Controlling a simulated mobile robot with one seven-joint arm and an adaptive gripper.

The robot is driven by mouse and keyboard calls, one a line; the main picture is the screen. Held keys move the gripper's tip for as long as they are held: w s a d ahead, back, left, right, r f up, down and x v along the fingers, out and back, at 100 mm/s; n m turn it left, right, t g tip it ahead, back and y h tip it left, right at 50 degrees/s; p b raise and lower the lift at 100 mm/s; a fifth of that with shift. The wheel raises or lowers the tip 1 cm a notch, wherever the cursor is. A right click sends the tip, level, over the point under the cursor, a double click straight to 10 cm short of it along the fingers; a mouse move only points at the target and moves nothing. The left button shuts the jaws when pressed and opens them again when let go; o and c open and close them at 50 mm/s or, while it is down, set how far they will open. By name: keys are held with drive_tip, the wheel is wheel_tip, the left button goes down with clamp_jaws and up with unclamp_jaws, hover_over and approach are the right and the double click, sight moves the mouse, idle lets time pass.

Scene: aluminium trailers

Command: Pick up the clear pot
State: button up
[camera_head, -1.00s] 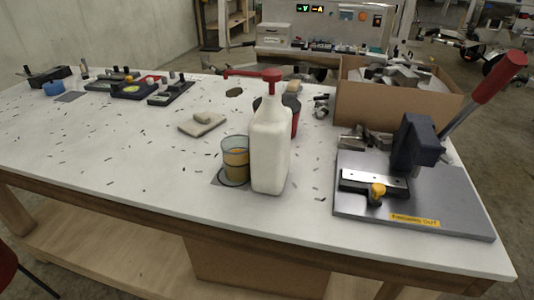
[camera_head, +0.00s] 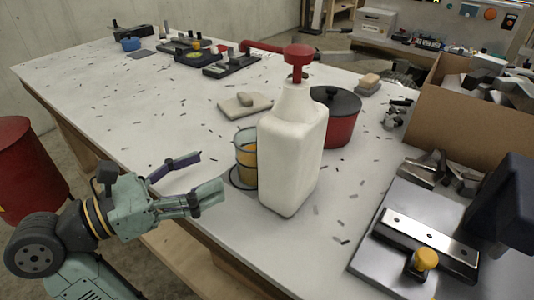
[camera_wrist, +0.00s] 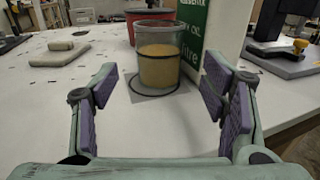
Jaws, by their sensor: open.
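The clear pot (camera_head: 243,160) stands upright on the white table, with amber contents inside. In the head view the white bottle with the red pump (camera_head: 292,150) stands right beside it and hides its right part. In the wrist view the pot (camera_wrist: 158,66) is ahead of my gripper (camera_wrist: 160,100), roughly centred between the open fingers and beyond their tips. A dark ring lies around its base. My gripper also shows in the head view (camera_head: 208,178), open and empty, left of the pot and near the table's front edge.
The bottle's green-labelled side (camera_wrist: 193,38) is close to the pot's right. A red pot with a black lid (camera_head: 340,118) stands behind. A metal base plate with a clamp (camera_head: 428,240) is at right.

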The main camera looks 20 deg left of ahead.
sight(237, 155)
drive_tip(key=x, duration=0.3)
drive_tip(key=shift+w+r, duration=0.1)
drive_tip(key=x, duration=0.1)
drive_tip(key=p+x, duration=0.1)
drive_tip(key=x, duration=0.1)
drive_tip(key=p+x, duration=0.1)
drive_tip(key=shift+w+d+r, duration=0.1)
drive_tip(key=shift+w+r, duration=0.05)
drive_tip(key=shift+r, duration=0.15)
drive_tip(key=shift+w+d+f+p, duration=0.1)
drive_tip(key=shift+w+d+p, duration=0.25)
drive_tip(key=shift+w, duration=0.1)
drive_tip(key=shift+c, duration=0.6)
drive_tip(key=c, duration=1)
